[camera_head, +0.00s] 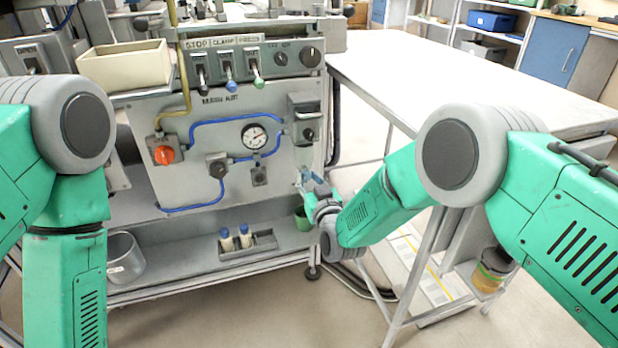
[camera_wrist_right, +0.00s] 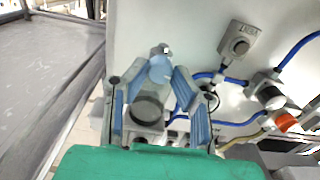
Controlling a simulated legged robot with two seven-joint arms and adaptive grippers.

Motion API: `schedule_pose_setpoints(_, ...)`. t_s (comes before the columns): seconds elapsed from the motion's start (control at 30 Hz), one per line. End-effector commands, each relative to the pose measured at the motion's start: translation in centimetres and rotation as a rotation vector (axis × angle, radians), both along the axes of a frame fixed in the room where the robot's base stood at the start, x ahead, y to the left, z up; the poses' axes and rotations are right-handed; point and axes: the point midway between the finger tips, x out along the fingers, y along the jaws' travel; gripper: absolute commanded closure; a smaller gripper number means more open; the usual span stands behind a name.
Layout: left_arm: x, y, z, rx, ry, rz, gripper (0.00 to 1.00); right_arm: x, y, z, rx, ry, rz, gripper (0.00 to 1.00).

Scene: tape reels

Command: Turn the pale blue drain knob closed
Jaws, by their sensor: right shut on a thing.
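The pale blue drain knob (camera_wrist_right: 160,69) sits on the lower right of the grey machine panel (camera_head: 280,185). In the right wrist view it is between the two blue fingers of my right gripper (camera_wrist_right: 158,80), which is shut on it. In the head view my right gripper (camera_head: 307,181) reaches the panel's lower right edge and mostly hides the knob. I cannot tell the knob's turn angle. My left arm (camera_head: 65,220) hangs at the left; its gripper is out of view.
The panel carries a pressure gauge (camera_head: 254,136), blue pipes, an orange knob (camera_head: 164,155) and several levers. A white table (camera_head: 440,85) stands at the right.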

Motion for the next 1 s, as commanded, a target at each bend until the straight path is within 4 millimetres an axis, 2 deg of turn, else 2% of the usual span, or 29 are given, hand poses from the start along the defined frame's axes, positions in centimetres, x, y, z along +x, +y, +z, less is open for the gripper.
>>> schedule_pose_setpoints(0.03, 0.00, 0.00, 0.09, 0.000, 0.000, 0.000, 0.58, -0.32, 0.11, -0.62, -0.032, 0.005, 0.004, 1.00)
schedule_pose_setpoints(0.4, 0.00, 0.00, 0.28, 0.000, 0.000, 0.000, 0.58, -0.33, 0.07, -0.78, -0.163, -0.035, 0.004, 1.00)
schedule_pose_setpoints(0.9, -0.01, 0.00, 0.29, 0.000, 0.000, 0.000, 0.58, -0.38, 0.09, -0.88, -0.180, -0.039, 0.005, 1.00)
schedule_pose_setpoints(0.93, -0.01, 0.00, 0.29, 0.000, 0.000, 0.000, 0.58, -0.38, 0.09, -0.89, -0.179, -0.039, 0.005, 0.71)
schedule_pose_setpoints(0.97, -0.01, 0.00, 0.29, 0.000, 0.000, 0.000, 0.58, -0.38, 0.09, -0.88, -0.179, -0.039, 0.005, 0.60)
schedule_pose_setpoints(1.0, -0.01, 0.00, 0.29, 0.000, 0.000, 0.000, 0.58, -0.36, 0.09, -0.80, -0.178, -0.040, 0.004, 0.58)
